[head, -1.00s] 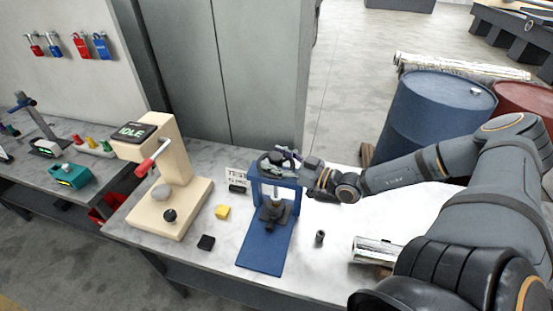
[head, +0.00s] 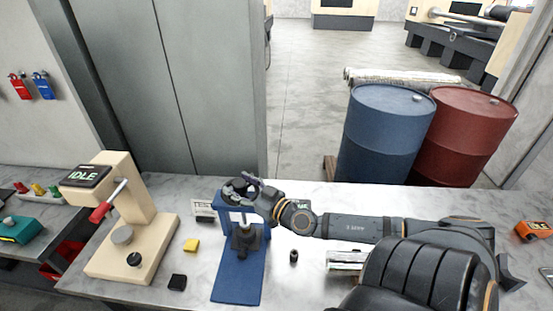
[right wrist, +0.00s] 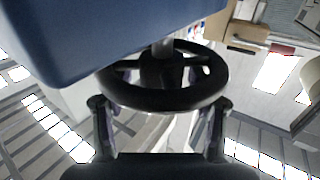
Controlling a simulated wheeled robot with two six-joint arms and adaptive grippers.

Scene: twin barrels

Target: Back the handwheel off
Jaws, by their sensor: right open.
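The black handwheel (head: 238,190) sits on top of the blue press frame (head: 232,206) on the bench. My right gripper (head: 254,186) comes in from the right at the wheel's height. In the right wrist view the handwheel (right wrist: 163,88) shows close up with its hub and spokes. The fingers of my right gripper (right wrist: 160,122) are apart, one at each side of the wheel's near rim. I cannot tell whether they touch it. My left gripper is not in view.
A beige press (head: 125,220) with an IDLE display stands left of the blue frame. Blue (head: 385,135) and red (head: 462,138) barrels stand behind the bench.

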